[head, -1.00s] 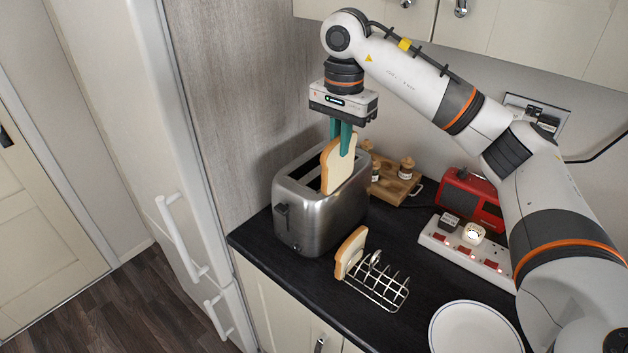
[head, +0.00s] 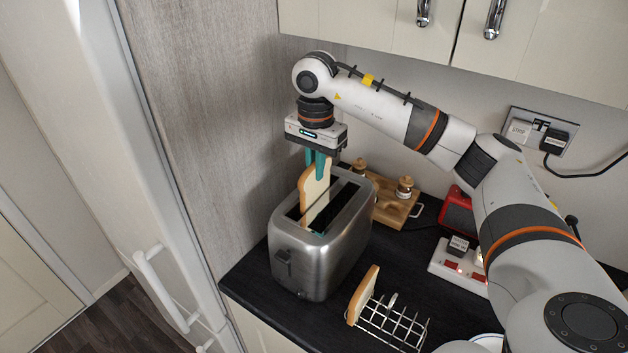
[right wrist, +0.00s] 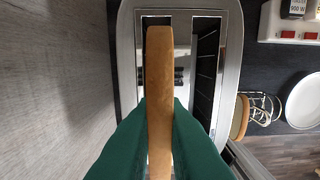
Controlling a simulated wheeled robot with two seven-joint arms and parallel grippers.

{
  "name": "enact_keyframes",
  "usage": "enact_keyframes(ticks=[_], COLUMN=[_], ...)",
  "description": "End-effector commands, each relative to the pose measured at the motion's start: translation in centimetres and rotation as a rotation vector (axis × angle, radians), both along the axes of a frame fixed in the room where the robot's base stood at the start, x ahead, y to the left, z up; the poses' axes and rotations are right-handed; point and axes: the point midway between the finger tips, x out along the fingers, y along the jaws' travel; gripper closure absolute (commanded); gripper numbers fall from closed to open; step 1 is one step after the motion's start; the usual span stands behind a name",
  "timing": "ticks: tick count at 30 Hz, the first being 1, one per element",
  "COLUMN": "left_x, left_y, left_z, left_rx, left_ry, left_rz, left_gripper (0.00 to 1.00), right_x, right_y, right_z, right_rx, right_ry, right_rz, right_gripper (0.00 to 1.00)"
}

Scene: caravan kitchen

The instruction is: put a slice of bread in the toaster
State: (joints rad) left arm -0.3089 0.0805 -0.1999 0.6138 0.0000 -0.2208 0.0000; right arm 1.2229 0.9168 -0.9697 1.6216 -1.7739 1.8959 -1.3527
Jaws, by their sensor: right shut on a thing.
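A steel toaster (head: 318,262) stands on the dark worktop, its two long slots facing up. My right gripper (head: 318,166) points down over it, shut on a slice of bread (head: 312,192) held upright. The slice is at the slot nearer the wood panel; how far its lower edge is inside is hard to tell. In the right wrist view the slice (right wrist: 160,75) stands edge-on between the green fingers (right wrist: 160,125), lined up along the left slot of the toaster (right wrist: 232,60). The other slot is empty. My left gripper is not in view.
A wire rack (head: 398,328) with another bread slice (head: 362,295) stands in front of the toaster. A wooden spice stand (head: 395,208) is behind it, with a red device (head: 458,212) and a socket strip (head: 452,262) to the right. Cupboards hang above; a wood panel (head: 190,130) closes the left.

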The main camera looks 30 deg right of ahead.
Motion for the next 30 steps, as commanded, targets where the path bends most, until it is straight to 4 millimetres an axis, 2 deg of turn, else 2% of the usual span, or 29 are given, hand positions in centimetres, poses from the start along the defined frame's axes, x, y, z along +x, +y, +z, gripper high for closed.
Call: enact_keyframes(ticks=[5,9,14,21,22,25,30], left_x=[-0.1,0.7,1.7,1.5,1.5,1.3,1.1], left_y=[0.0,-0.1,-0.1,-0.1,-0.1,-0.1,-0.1], left_z=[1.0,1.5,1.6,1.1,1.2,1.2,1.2], left_rx=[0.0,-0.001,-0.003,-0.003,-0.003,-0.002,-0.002], left_ry=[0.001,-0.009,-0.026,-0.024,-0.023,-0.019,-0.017], left_rz=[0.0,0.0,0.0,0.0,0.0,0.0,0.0], left_gripper=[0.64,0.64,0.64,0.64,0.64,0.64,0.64], right_x=[-0.1,0.0,0.0,0.0,0.0,0.0,0.0], right_y=[0.0,0.0,0.0,0.0,0.0,0.0,0.0], right_z=[-2.0,-3.7,-4.2,-4.6,-4.5,-4.4,-4.4], right_rx=[0.0,-0.001,0.0,0.0,0.0,0.0,0.0], right_ry=[0.003,0.002,-0.001,-0.001,-0.001,-0.001,-0.001], right_rz=[0.001,0.0,0.0,0.0,0.0,0.0,0.0], right_gripper=[1.0,1.0,1.0,1.0,0.86,0.69,0.67])
